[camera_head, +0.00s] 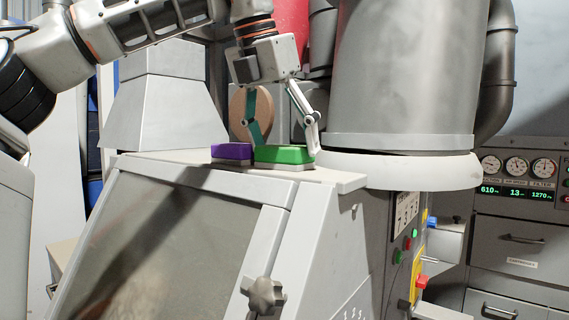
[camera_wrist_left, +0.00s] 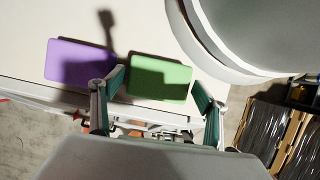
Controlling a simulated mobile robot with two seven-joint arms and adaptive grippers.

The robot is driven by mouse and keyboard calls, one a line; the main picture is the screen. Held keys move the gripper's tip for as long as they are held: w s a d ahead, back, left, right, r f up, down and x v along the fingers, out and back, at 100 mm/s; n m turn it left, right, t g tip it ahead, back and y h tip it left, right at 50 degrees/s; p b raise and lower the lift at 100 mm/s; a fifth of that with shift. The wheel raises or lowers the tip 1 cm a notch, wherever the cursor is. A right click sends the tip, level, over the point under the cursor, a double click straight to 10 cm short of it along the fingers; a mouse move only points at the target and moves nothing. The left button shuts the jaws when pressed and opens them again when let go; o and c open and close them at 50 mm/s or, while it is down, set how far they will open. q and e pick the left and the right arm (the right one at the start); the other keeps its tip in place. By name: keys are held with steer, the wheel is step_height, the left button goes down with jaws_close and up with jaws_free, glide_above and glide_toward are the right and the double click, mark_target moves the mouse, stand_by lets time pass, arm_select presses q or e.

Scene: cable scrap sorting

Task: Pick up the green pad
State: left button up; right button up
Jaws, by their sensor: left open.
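The green pad (camera_head: 283,154) lies on top of the grey machine, close to the right of the purple pad (camera_head: 231,151). My left gripper (camera_head: 284,143) is open and comes down from above, one finger at each end of the green pad. In the left wrist view the green pad (camera_wrist_left: 159,78) lies just ahead of and between the two open fingertips (camera_wrist_left: 160,90). The purple pad (camera_wrist_left: 80,63) lies to its left there, with the left finger close to its right end. Contact between the fingers and the green pad cannot be told. My right gripper is out of view.
A large metal cylinder (camera_head: 405,75) with a pale base ring (camera_head: 410,168) stands close right of the pads. The machine's top edge (camera_head: 335,180) runs just in front of them. A control panel (camera_head: 408,235) is on its side.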

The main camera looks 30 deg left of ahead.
arm_select(q)
steer(key=shift+x, duration=0.8)
steer(key=shift+r, duration=0.1)
steer(key=shift+c, duration=0.8)
steer(key=c, duration=0.7)
steer(key=shift+r, duration=0.1)
